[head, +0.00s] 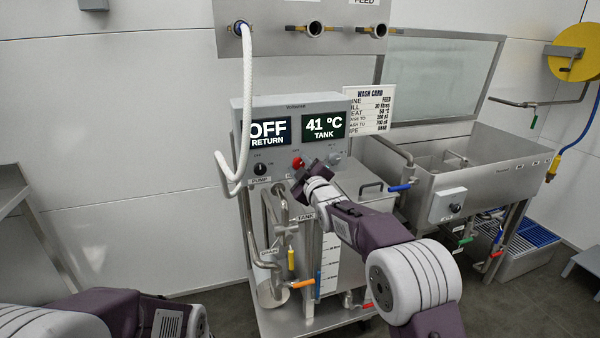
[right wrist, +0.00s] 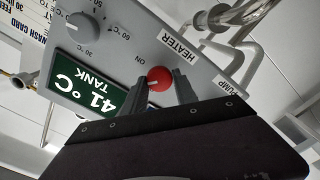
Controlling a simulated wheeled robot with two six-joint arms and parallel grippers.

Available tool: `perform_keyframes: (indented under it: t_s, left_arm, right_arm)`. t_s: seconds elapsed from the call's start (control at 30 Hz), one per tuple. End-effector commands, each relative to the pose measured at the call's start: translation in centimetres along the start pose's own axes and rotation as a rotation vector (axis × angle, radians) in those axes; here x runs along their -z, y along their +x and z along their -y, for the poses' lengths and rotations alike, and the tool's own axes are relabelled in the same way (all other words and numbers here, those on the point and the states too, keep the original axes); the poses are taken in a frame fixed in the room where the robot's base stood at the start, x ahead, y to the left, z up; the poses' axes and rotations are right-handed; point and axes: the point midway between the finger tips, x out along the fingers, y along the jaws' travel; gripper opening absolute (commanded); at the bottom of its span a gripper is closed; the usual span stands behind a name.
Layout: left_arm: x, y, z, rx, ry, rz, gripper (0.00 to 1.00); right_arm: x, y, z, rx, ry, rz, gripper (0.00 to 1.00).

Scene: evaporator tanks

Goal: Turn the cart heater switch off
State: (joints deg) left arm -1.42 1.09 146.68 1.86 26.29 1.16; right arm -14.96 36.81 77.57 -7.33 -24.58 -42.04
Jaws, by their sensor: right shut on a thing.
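The cart heater switch is a red round knob (head: 297,163) on the grey cart control box (head: 280,106), between the pump knob (head: 260,169) and a grey temperature dial (head: 334,158). In the right wrist view the red knob (right wrist: 159,78) sits between my two fingers, near the HEATER and ON labels. A short white mark shows on its face, pointing toward the lower left of that picture. My right gripper (right wrist: 160,88) is shut on the knob; it also shows in the head view (head: 300,176). Only links of my left arm show, at the lower left; its gripper is out of view.
The box displays read OFF RETURN and 41 °C TANK. A white hose (head: 247,100) hangs over the box's left side. The steel cart tank (head: 350,188), with valves and pipes in front, stands below. A steel wash sink (head: 480,170) stands right.

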Motion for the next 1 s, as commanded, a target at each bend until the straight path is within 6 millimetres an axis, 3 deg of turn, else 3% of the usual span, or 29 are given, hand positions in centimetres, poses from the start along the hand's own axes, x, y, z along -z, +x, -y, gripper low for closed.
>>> perform_keyframes:
  t_s: [0.6,1.0]
  left_arm:
    - [-0.5,4.9,0.1,0.000,0.000,0.000,0.36]
    - [-0.7,6.4,0.1,0.000,0.000,0.000,0.36]
  right_arm:
    - [-0.3,0.0,0.5,0.000,-0.537,0.000,0.00]
    - [-0.2,0.0,0.5,0.002,-0.709,0.000,0.00]
